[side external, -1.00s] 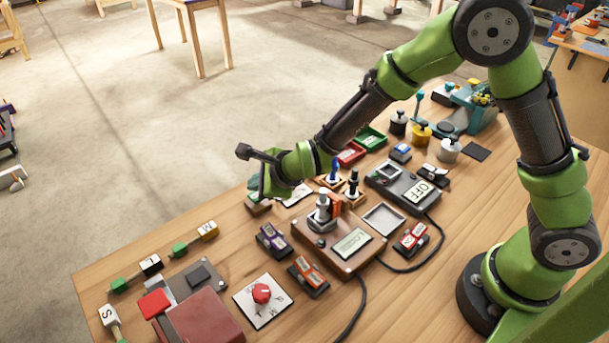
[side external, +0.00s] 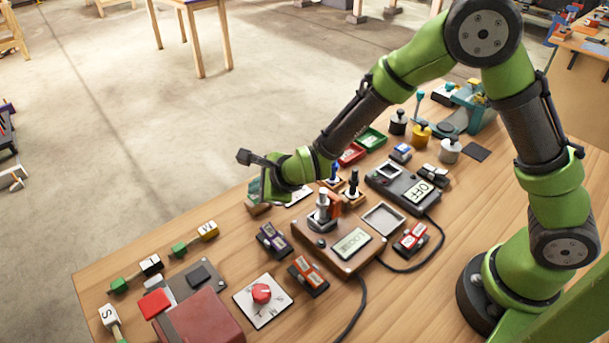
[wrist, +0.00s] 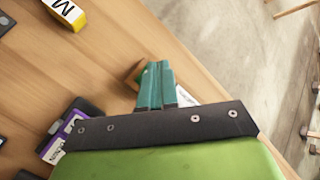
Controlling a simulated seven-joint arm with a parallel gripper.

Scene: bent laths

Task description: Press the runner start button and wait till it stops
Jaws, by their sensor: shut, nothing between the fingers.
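My gripper (side external: 256,192) hangs low over the far-left side of the bench. In the wrist view its two teal fingers (wrist: 157,72) are pressed together with nothing between them. A small brownish block (wrist: 133,75) shows behind the fingertips; I cannot tell whether they touch it. A brown box (side external: 345,258) has a lit display reading something like "LOOSE", with a metal post on top. A dark grey box (side external: 388,190) has a display reading "OFF". Several paired-button switches stand nearby: purple (side external: 273,240), orange (side external: 308,275) and red (side external: 411,238). I cannot tell which control is the runner start button.
A red knob (side external: 261,293) sits on a white plate at the front. Black cables cross the right side. Bare wood lies left of the purple switch.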

